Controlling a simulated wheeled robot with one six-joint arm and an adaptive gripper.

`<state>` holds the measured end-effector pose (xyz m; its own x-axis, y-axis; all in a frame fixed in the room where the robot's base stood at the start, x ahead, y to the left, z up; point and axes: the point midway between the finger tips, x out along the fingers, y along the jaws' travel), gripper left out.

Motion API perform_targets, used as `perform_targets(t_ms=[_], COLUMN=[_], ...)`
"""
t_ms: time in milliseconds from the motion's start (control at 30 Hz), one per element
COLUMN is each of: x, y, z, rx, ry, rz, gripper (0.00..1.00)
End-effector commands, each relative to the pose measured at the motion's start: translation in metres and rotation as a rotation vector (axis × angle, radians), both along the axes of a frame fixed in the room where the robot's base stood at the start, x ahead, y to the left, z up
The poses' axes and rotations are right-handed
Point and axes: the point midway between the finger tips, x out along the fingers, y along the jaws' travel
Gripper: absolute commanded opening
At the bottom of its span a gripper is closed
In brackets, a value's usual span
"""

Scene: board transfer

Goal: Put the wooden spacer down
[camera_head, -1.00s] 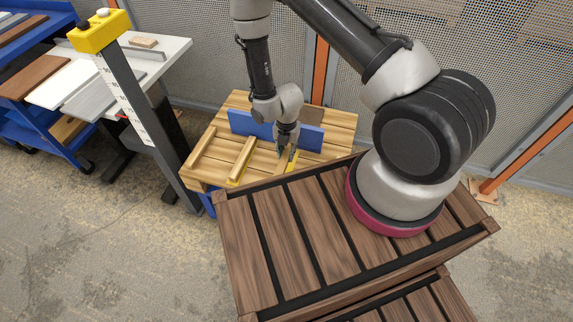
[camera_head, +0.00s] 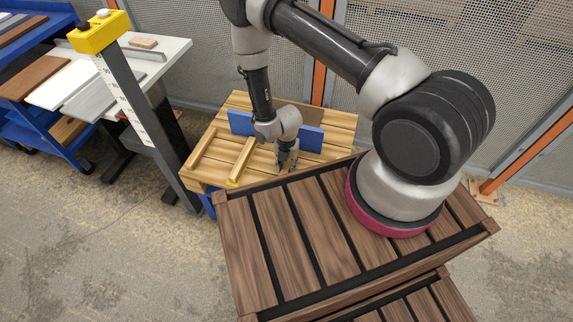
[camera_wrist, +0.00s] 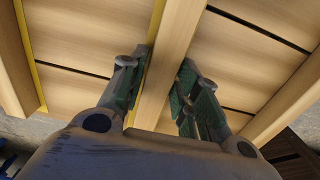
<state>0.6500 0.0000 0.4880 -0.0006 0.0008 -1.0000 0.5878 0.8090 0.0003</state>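The wooden spacer (camera_wrist: 166,65) is a pale, straight bar between the fingers of my gripper (camera_wrist: 161,78) in the wrist view. In the head view my gripper (camera_head: 287,164) is low over the right part of the slatted wooden table (camera_head: 225,120) and hides most of the spacer. I cannot tell whether the spacer touches the table.
Another pale bar (camera_head: 241,158) lies left of my gripper, and a further one (camera_head: 200,148) lies near the table's left edge. A blue upright board (camera_head: 240,123) stands behind. A grey post with a yellow top (camera_head: 98,32) stands left of the table.

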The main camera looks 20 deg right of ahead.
Motion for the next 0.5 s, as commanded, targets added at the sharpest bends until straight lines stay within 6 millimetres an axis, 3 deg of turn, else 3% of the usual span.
perform_targets(t_ms=[367, 500], x=[0.000, 0.001], y=[0.000, 0.000], z=[0.002, 0.016], rx=[0.000, 0.000], ry=[0.000, -0.001], rz=[0.000, 0.000], gripper=[0.48, 0.48])
